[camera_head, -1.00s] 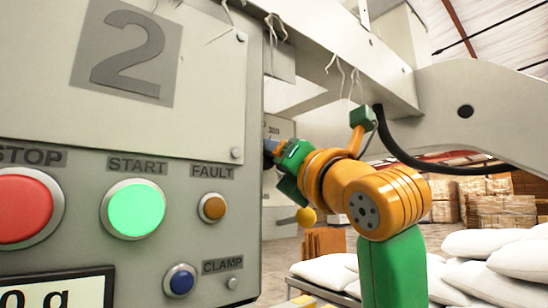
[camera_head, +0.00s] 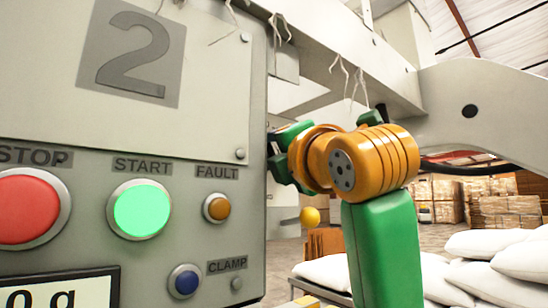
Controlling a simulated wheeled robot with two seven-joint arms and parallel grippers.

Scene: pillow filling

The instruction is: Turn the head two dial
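The grey control panel marked "2" (camera_head: 200,120) fills the left of the view. It carries a red STOP button (camera_head: 28,208), a lit green START button (camera_head: 140,209), an amber FAULT lamp (camera_head: 217,208) and a blue CLAMP button (camera_head: 185,281). No dial is visible on this face. My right arm, orange and green, reaches up from the lower right to the panel's right edge. Its wrist is just beyond that edge; its fingertips are hidden, so I cannot tell what they touch. My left gripper is not in view.
A yellow ball-shaped knob on a thin rod (camera_head: 310,216) sticks out below my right wrist. White sacks (camera_head: 500,262) are piled at lower right. Stacked boxes (camera_head: 503,210) stand far behind. A pale machine beam (camera_head: 340,50) crosses above the arm.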

